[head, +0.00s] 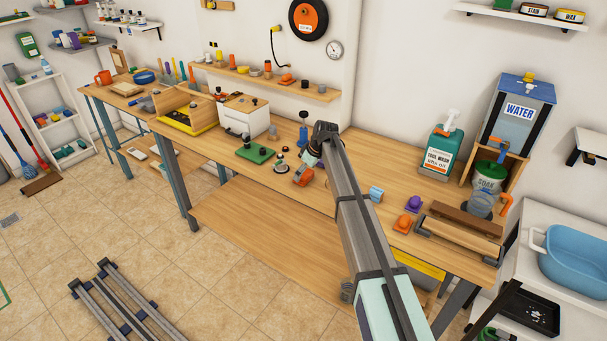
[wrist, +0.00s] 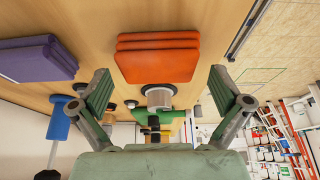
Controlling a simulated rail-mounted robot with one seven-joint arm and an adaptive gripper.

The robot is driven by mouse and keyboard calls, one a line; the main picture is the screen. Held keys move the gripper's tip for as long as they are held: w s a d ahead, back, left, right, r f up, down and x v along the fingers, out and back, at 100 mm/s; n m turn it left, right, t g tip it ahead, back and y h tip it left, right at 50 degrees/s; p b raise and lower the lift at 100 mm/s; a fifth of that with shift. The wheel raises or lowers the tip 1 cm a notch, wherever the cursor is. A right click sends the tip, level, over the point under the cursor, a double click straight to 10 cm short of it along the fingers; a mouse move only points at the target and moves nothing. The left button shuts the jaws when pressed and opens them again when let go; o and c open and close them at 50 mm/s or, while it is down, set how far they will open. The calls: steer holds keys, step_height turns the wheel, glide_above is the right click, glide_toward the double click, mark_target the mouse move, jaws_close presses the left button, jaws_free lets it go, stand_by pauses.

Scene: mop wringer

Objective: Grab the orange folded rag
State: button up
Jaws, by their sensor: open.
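The orange folded rag (wrist: 157,58) lies on the workbench, centred in the wrist view. In the head view it shows as a small orange shape (head: 303,177) just below my gripper (head: 313,158). In the wrist view my gripper (wrist: 158,80) is open, its two green-grey fingers on either side of the rag in the picture. The rag looks just beyond the fingertips, with no visible contact. A purple folded rag (wrist: 37,60) lies to its left in the wrist view. My arm hides part of the bench in the head view.
A grey cylinder (wrist: 160,96) stands close behind the orange rag. A green board (head: 255,150) lies left on the workbench (head: 350,150). Another orange item (head: 403,223) and purple item (head: 413,203) lie right, beside the wringer (head: 458,236).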

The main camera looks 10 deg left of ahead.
steer(key=shift+w+a+f, duration=0.15)
steer(key=shift+a+f, duration=0.1)
steer(key=shift+f, duration=0.4)
steer(key=c, duration=0.9)
